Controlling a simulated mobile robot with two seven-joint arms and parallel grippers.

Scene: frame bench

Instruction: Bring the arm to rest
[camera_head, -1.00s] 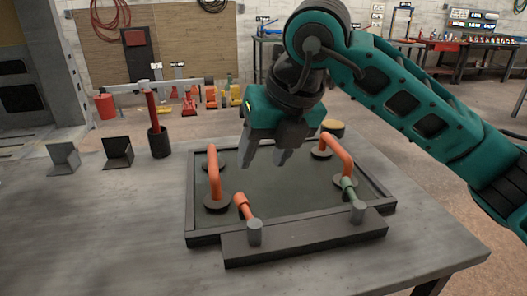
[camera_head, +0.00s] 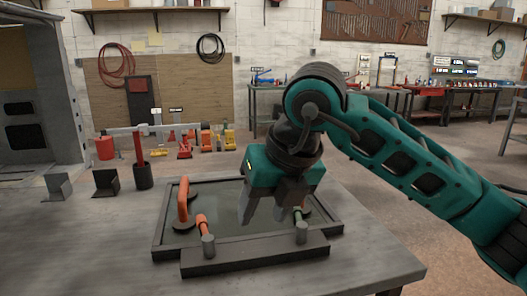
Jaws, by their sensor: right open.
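My right gripper (camera_head: 265,210) hangs from the teal right arm, jaws pointing down, open and empty above the dark framed panel (camera_head: 222,215) on the bench. An orange suction-type handle (camera_head: 183,200) stands at the panel's left side, clear of the gripper. An orange-gripped clamp (camera_head: 204,231) and a green-gripped clamp (camera_head: 301,225) sit on the frame's front bar (camera_head: 255,256). The gripper hides the panel's right part and the second orange handle. My left gripper is out of view.
The grey bench top (camera_head: 80,245) is clear at left front. Shelves and workbenches line the back wall.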

